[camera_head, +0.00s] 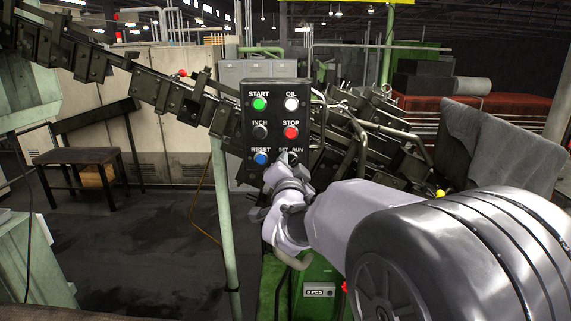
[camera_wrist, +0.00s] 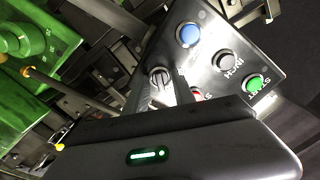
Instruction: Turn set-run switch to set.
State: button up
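The control panel (camera_head: 276,112) is a dark upright box with labelled buttons. The set-run switch (camera_wrist: 160,76) is a round knob at the panel's lower right corner. In the head view my gripper (camera_head: 284,162) is in front of this corner and mostly hides the knob, with the "SET RUN" label just above. In the wrist view my gripper (camera_wrist: 162,84) is open, its two fingers pointing at the panel on either side of the knob. I cannot tell whether they touch it, nor clearly which way the knob points.
Close by are the blue RESET button (camera_head: 261,158), the red STOP button (camera_head: 291,132), the black INCH button (camera_head: 260,131), the green START button (camera_head: 260,103) and the white OIL button (camera_head: 292,104). Machine chain links and pipes (camera_head: 370,140) surround the panel. A green post (camera_head: 224,215) stands below left.

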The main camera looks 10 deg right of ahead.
jog(key=shift+s+d, duration=0.1)
jog(key=shift+c, duration=0.4)
grip_shut()
jog(key=n+b, duration=0.2)
jog(key=n, duration=0.4)
jog(key=shift+n+b, duration=0.3)
jog(key=shift+n, duration=0.1)
jog(key=n, duration=0.5)
jog(key=shift+p, duration=0.3)
jog(key=n+p, duration=0.1)
jog(key=n, duration=0.5)
jog(key=shift+f, duration=0.1)
